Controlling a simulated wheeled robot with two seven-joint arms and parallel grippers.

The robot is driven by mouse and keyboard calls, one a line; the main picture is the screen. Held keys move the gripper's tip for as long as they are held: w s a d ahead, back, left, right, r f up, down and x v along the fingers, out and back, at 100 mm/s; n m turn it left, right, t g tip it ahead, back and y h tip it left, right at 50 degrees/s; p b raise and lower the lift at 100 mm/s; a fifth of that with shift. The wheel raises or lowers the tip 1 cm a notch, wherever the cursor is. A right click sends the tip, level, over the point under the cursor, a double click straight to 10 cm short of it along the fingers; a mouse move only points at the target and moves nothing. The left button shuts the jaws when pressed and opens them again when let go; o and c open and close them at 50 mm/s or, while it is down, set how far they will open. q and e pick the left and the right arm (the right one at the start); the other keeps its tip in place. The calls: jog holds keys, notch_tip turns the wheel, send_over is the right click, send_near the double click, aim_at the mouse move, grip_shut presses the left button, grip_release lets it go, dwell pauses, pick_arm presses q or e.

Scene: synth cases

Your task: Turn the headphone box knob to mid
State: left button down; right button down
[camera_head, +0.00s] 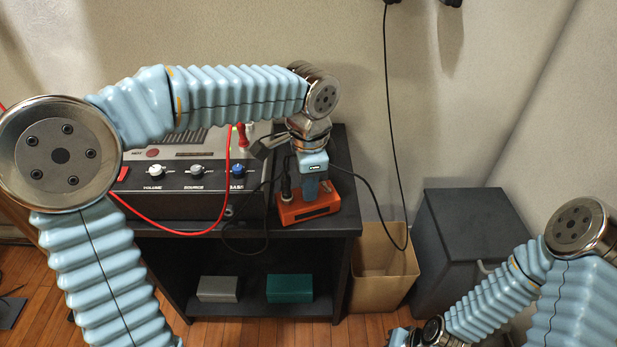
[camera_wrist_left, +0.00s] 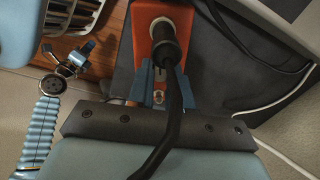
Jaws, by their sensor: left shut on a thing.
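The headphone box is a small orange box (camera_head: 306,211) on the right end of the black cabinet top. A black plug (camera_head: 286,186) stands in its left part; in the left wrist view the plug (camera_wrist_left: 163,40) and its cable cross in front of the orange face (camera_wrist_left: 147,22). My left gripper (camera_head: 312,190) points down onto the box. In the left wrist view its blue fingers (camera_wrist_left: 158,93) are closed in on the knob, which is mostly hidden by fingers and cable; its pointer setting cannot be read. My right gripper (camera_wrist_left: 76,60) is small in that view, away from the box.
A grey unit (camera_head: 190,195) with volume, source and bass knobs stands left of the box, with a red cable (camera_head: 190,232) looping in front. A black headphone cord (camera_head: 388,120) hangs at right. A cardboard bin (camera_head: 375,290) and dark cabinet (camera_head: 470,235) stand right.

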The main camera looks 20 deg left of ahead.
pick_arm(q)
jog(key=shift+m, duration=0.5)
jog(key=c, duration=1.3)
grip_release()
notch_tip(320, 180, up, 14)
jog(key=p, duration=0.2)
jog(key=shift+s+p, duration=0.2)
jog(key=shift+p, duration=0.1)
jog(key=shift+d+f, duration=0.1)
jog(key=shift+f, duration=0.05)
